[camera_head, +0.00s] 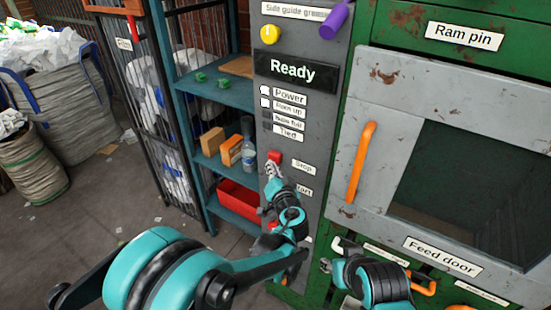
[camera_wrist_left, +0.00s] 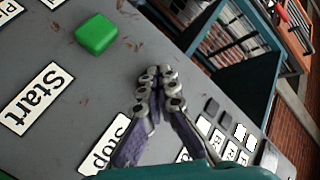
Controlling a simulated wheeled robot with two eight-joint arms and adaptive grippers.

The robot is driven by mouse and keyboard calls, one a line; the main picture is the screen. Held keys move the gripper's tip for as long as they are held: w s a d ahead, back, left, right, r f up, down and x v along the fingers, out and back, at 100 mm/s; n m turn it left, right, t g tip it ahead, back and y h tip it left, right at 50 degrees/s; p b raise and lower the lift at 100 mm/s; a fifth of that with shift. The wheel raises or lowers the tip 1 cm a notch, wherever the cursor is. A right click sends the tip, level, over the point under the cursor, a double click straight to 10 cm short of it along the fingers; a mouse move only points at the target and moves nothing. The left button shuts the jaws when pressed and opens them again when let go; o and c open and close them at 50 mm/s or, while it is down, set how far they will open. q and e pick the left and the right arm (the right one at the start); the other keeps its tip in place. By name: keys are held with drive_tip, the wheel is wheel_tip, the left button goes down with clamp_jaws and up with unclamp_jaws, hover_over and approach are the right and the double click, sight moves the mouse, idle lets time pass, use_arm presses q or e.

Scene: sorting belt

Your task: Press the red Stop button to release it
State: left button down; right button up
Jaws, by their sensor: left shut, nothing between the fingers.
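The red Stop button (camera_head: 274,156) is on the grey control panel (camera_head: 303,220), left of the "Stop" label (camera_head: 303,167). My left gripper (camera_head: 270,169) is shut and empty, its fingertips right at the button's lower edge in the head view; I cannot tell whether they touch it. In the left wrist view the closed fingertips (camera_wrist_left: 157,74) are in front of the panel. The red button does not show there, and the fingers partly cover the "Stop" label (camera_wrist_left: 104,147). My right gripper (camera_head: 327,266) is low, in front of the green machine; its finger state is unclear.
The panel display (camera_head: 292,72) reads "Ready". A green button (camera_wrist_left: 97,34) is near the "Start" label (camera_wrist_left: 37,98). The feed door (camera_head: 378,185) with its orange handle (camera_head: 361,162) is to the right. A blue shelf (camera_head: 215,95) with a red bin (camera_head: 240,199) is to the left.

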use_arm(q)
drive_tip(key=shift+s+a, duration=0.25)
drive_tip(key=shift+s, duration=0.1)
drive_tip(key=s+a, duration=0.1)
drive_tip(key=s, duration=0.1)
drive_tip(key=s+a, duration=0.2)
drive_tip(key=shift+s+a+b, duration=0.3)
drive_tip(key=shift+s+b, duration=0.05)
drive_tip(key=shift+s, duration=0.05)
idle(0.3)
